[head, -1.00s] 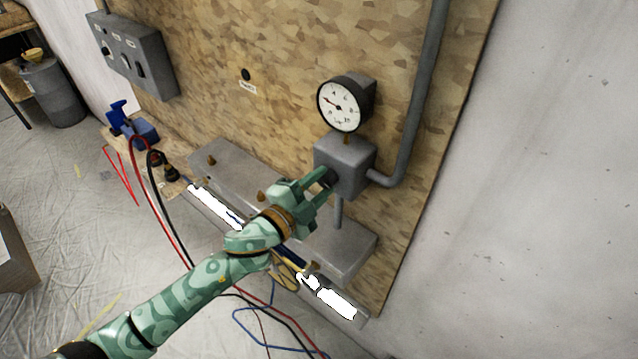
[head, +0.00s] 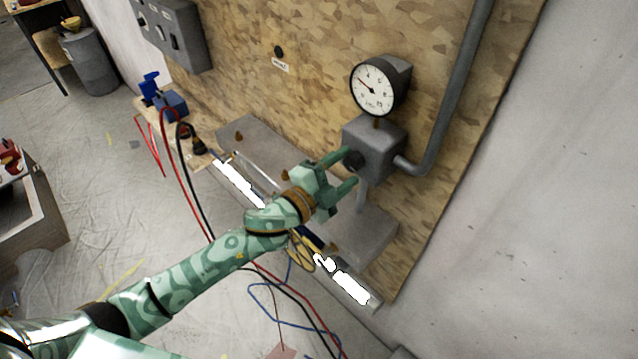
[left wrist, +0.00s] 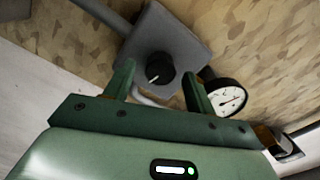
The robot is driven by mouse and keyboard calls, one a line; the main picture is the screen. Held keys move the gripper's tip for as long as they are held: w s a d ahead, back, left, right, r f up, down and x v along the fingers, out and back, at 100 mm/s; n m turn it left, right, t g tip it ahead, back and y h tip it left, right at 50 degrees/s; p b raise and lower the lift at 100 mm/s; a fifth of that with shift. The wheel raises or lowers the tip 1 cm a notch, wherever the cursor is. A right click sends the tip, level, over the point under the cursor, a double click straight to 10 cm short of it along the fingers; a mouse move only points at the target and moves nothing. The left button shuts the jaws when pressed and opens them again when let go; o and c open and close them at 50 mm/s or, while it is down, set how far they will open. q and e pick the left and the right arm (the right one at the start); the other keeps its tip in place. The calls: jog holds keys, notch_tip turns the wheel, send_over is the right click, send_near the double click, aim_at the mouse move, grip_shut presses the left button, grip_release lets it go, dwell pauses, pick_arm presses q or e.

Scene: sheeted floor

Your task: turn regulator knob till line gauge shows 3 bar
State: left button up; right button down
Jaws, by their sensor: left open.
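The regulator is a grey box (head: 374,146) on the chipboard panel, with a black knob (head: 356,160) on its front. The knob also shows in the left wrist view (left wrist: 159,67), with a white pointer mark slanting to lower left. The round white line gauge (head: 378,88) sits above the box. Its red needle points up and left; the small numerals are too blurred for an exact reading. It shows in the left wrist view too (left wrist: 226,97). My left gripper (head: 350,168) is open and empty, its fingers pointing at the knob, which appears between and beyond the fingertips. My right gripper is out of view.
A grey pipe (head: 455,100) bends up from the box's right side. A grey ledge (head: 375,240) lies below. A grey switch box (head: 170,35) and a blue clamp-like device (head: 168,102) are farther left. Red, black and blue hoses hang beneath my left arm.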

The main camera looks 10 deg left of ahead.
pick_arm(q)
jog(key=b+v, duration=0.2)
jog(key=v, duration=1.3)
jog(key=shift+s+a, duration=0.2)
jog(key=shift+s, duration=0.05)
